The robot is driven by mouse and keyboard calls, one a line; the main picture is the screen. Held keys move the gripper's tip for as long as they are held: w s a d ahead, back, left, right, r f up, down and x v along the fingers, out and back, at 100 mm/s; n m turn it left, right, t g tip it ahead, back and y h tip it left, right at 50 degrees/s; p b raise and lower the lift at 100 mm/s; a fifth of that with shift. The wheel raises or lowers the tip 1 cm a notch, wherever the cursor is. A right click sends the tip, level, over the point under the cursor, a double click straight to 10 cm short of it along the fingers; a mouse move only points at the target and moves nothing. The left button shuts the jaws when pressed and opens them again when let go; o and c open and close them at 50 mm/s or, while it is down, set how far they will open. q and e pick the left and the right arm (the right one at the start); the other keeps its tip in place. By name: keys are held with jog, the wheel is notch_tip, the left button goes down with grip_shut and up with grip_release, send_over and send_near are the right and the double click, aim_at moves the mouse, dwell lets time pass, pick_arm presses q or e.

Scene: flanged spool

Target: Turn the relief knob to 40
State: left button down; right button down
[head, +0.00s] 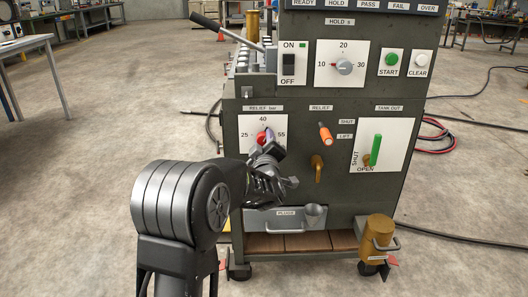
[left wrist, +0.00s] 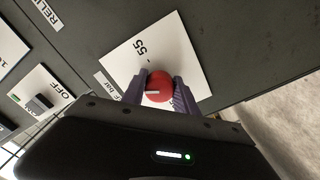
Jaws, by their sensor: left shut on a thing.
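The relief knob (head: 262,136) is red and sits on a white dial plate (head: 247,124) marked 25, 40 and 55, under a "RELIEF bar" label. The plate's 55 mark shows above the knob there. The knob's exact pointing direction is hard to read. My right gripper is not in view.
An orange relief lever (head: 326,135) and a green tank-out handle (head: 376,149) are to the right on the panel. A HOLD s dial (head: 344,67) and an ON/OFF switch (head: 288,65) are above.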

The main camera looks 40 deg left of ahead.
pick_arm(q)
jog(key=n+b, duration=0.3)
jog(key=shift+f+b, duration=0.2)
jog(key=shift+b, duration=0.15)
jog(key=shift+r+n+b, duration=0.1)
jog(key=shift+n+b, duration=0.45)
jog(key=shift+n, duration=0.25)
jog(key=shift+r+n+b, duration=0.15)
jog(key=shift+n+b, duration=0.2)
jog(key=shift+n, duration=0.05)
jog(key=shift+d, duration=0.1)
jog(key=c, duration=0.9)
grip_release()
jog(key=shift+c, duration=0.2)
